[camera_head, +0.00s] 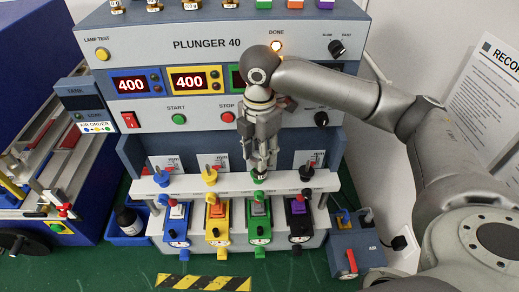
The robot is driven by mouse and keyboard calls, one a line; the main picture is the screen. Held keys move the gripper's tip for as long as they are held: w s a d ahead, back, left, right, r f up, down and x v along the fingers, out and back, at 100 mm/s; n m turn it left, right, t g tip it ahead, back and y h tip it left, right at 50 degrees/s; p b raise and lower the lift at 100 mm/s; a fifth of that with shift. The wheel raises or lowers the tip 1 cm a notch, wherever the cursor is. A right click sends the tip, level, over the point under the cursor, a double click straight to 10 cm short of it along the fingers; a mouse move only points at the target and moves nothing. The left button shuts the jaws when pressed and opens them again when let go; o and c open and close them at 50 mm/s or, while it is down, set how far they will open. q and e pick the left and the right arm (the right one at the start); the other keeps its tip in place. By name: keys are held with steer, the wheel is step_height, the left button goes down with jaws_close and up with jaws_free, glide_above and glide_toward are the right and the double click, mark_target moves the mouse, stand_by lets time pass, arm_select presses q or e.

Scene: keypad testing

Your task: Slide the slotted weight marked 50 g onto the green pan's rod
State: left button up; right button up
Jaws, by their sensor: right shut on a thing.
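My right gripper (260,166) points down in front of the grey machine, directly over the green station in the row. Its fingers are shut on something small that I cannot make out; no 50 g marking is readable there. The green knob (259,178) shows just beneath the fingertips; whether they touch it I cannot tell. The green station (257,223) stands below, its rod mostly hidden. Small brass weights (192,4) stand on the machine's top at the upper edge, cut off by the frame. My left gripper is not in view.
Blue (177,225), yellow (217,225) and black (299,222) stations flank the green one under a white bar (190,184). A blue machine (75,190) stands at left, a blue-grey air box (352,250) at right. Green table (110,270) is clear at front left.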

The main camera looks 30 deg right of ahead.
steer(key=shift+f, duration=0.5)
steer(key=o, duration=1.1)
step_height(320, 180, up, 12)
